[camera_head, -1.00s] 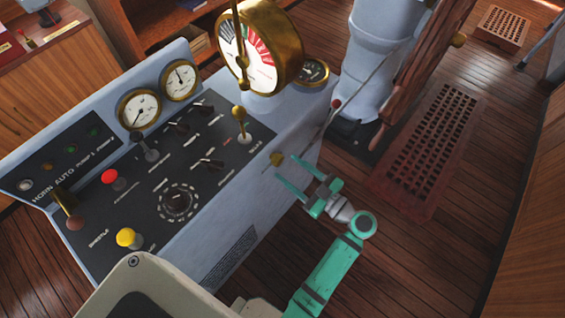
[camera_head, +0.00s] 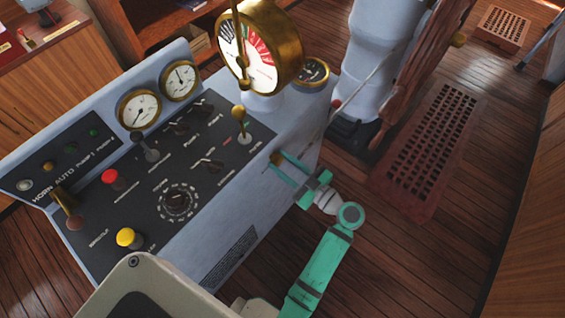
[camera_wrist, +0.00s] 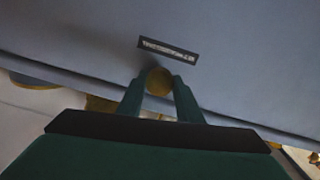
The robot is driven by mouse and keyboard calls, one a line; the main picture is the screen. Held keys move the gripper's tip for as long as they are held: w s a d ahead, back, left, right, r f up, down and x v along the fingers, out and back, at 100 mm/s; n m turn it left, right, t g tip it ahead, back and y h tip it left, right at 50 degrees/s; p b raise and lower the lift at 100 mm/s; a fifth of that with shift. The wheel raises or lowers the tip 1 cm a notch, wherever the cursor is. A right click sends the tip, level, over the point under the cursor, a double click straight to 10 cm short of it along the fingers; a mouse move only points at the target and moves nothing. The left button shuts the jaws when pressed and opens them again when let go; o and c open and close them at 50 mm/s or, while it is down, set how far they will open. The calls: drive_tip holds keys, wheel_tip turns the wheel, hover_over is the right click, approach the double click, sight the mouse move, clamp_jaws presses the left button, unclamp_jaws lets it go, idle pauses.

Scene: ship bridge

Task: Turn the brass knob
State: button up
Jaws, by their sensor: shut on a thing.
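The brass knob (camera_head: 276,158) sticks out from the right side of the grey-blue console, near its top edge. In the wrist view the round face of the knob (camera_wrist: 159,82) shows between my two fingers, below a small dark label plate (camera_wrist: 168,50). My gripper (camera_head: 275,162) is shut on the knob, with a green finger on either side of it. In the wrist view the fingertips (camera_wrist: 160,90) flank the knob, and the dark palm hides what lies below.
The console (camera_head: 230,225) carries levers, a red button (camera_head: 113,179), a yellow knob (camera_head: 126,237) and gauges. A large brass dial (camera_head: 262,55) stands behind. A wooden wheel (camera_head: 415,80) is at the right. Wooden floor beside my arm is clear, with a red grating (camera_head: 430,145).

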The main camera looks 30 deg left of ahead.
drive_tip(key=m, duration=1.3)
drive_tip(key=shift+d+m, duration=0.1)
drive_tip(key=shift+m, duration=0.3)
idle(0.5)
drive_tip(key=o, duration=1)
drive_tip(key=shift+o, duration=0.2)
drive_tip(key=s+d, duration=0.1)
drive_tip(key=d, duration=0.9)
drive_tip(key=shift+s+d+r, duration=0.2)
drive_tip(key=shift+s+d, duration=0.1)
drive_tip(key=shift+d, duration=0.05)
